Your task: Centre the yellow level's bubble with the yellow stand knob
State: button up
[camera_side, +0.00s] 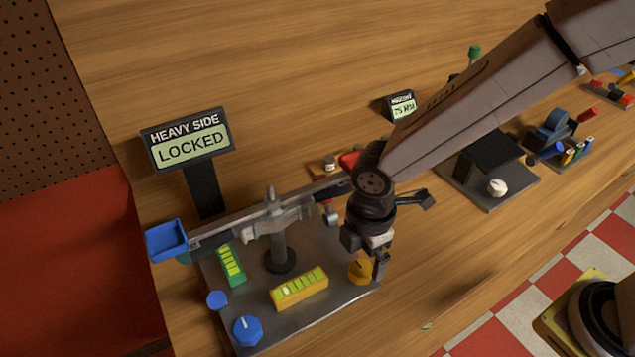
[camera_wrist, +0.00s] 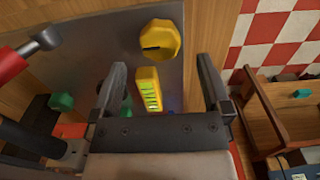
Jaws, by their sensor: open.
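The yellow level (camera_side: 300,289) lies on the grey base plate (camera_side: 325,316), with a pale green vial crossed by marks. It also shows in the wrist view (camera_wrist: 148,88). I cannot make out where its bubble sits. The yellow stand knob (camera_side: 359,269) is at the plate's right edge, partly hidden behind my gripper in the side view. In the wrist view the knob (camera_wrist: 165,34) shows a dark pointer mark. My gripper (camera_side: 366,256) is open and empty, pointing down at the knob. In the wrist view the knob lies beyond and between the fingertips (camera_wrist: 160,66), apparently apart from them.
A balance beam with a blue pan (camera_side: 167,240) stands over the plate. A green level (camera_side: 231,265) and a blue knob (camera_side: 247,331) are at the left. A sign (camera_side: 190,142) reads "HEAVY SIDE LOCKED". Other devices stand on the right of the wooden bench.

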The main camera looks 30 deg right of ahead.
aim_at(361, 268)
jog(key=shift+f, duration=2)
jog(key=c, duration=1.3)
